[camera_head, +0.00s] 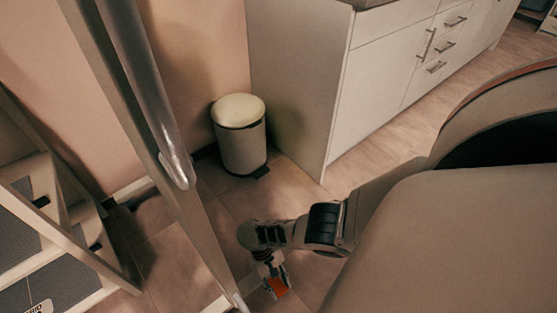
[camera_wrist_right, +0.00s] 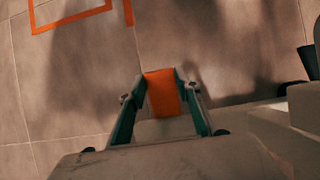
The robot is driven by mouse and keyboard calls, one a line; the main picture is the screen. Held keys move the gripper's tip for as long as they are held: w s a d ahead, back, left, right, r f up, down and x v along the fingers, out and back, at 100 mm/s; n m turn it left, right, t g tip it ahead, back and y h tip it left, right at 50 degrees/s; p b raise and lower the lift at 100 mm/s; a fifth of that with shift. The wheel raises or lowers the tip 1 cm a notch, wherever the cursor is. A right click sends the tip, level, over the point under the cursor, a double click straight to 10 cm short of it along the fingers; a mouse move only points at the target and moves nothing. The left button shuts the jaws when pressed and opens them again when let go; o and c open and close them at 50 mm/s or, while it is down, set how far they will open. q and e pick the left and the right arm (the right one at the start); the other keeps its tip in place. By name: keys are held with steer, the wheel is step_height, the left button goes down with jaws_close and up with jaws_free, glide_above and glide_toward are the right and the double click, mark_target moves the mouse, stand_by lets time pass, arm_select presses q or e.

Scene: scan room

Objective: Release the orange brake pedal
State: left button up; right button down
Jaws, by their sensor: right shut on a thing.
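The orange brake pedal (camera_head: 279,288) shows low in the head view, at the tip of my right gripper (camera_head: 274,279), close to the floor. In the right wrist view the pedal (camera_wrist_right: 162,93) is a flat orange piece between the two fingers of my right gripper (camera_wrist_right: 161,100). The right gripper is shut on it, with one finger on each side. The pedal's mount is not clear in either view. My left gripper is not in view.
A bin with a cream lid (camera_head: 239,112) stands by the wall, beside a white cabinet (camera_head: 297,80). White steps with dark treads (camera_head: 38,255) are at the left. Tall metal rails (camera_head: 150,90) rise left of my right arm. Orange lines (camera_wrist_right: 75,18) mark the tiled floor.

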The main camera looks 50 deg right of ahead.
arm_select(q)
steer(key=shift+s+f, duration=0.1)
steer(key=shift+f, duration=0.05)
arm_select(e)
steer(key=shift+s+a, duration=0.1)
steer(key=shift+s, duration=0.1)
steer(key=c, duration=1.4)
jaws_free()
steer(key=shift+c, duration=0.2)
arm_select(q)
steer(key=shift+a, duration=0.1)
arm_select(e)
steer(key=shift+w, duration=0.1)
steer(key=shift+v, duration=0.95)
steer(key=v, duration=1)
